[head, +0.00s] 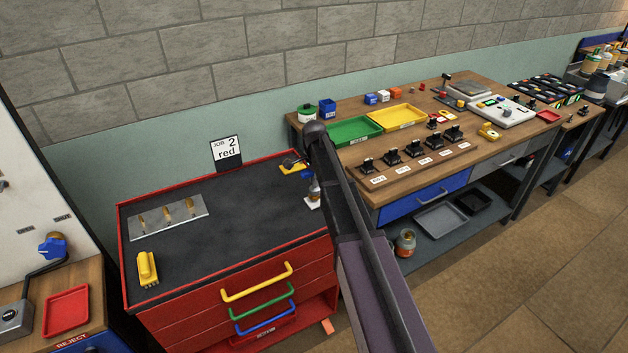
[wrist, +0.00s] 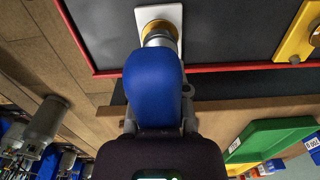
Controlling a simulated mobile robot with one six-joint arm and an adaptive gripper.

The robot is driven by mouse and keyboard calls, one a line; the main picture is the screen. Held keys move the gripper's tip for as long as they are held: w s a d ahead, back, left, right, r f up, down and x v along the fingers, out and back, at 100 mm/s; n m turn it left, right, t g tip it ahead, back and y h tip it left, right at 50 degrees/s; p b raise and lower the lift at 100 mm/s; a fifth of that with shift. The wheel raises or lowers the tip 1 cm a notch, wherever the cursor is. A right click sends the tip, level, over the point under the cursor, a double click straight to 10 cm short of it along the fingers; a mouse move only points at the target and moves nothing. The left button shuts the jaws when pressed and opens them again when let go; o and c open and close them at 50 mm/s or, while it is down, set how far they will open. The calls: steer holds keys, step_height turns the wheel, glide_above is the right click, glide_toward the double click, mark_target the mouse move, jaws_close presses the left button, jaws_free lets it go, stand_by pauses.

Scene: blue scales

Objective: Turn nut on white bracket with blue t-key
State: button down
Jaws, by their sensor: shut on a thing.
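The blue t-key (wrist: 153,80) is in my gripper (wrist: 160,118), which is shut on its blue handle. The key's grey metal end points at the brass-coloured nut (wrist: 152,27) on the white bracket (wrist: 172,14). The key's end overlaps the nut in the wrist view; I cannot tell whether it is fully seated. In the head view the white bracket (head: 312,203) shows at the right edge of the dark trolley top, and my arm hides most of the gripper and key.
The red trolley (head: 232,330) has a dark top with a yellow bracket (head: 292,169), a metal plate (head: 160,222) with several brass pegs and a yellow block (head: 147,268). A wooden bench (head: 350,157) with green (head: 354,131) and yellow (head: 398,117) trays stands close at right.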

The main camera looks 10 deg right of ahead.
steer(key=shift+f+b, duration=0.6)
steer(key=shift+f, duration=0.1)
stand_by(0.3)
stand_by(0.3)
steer(key=shift+m, duration=0.9)
steer(key=shift+m, duration=0.9)
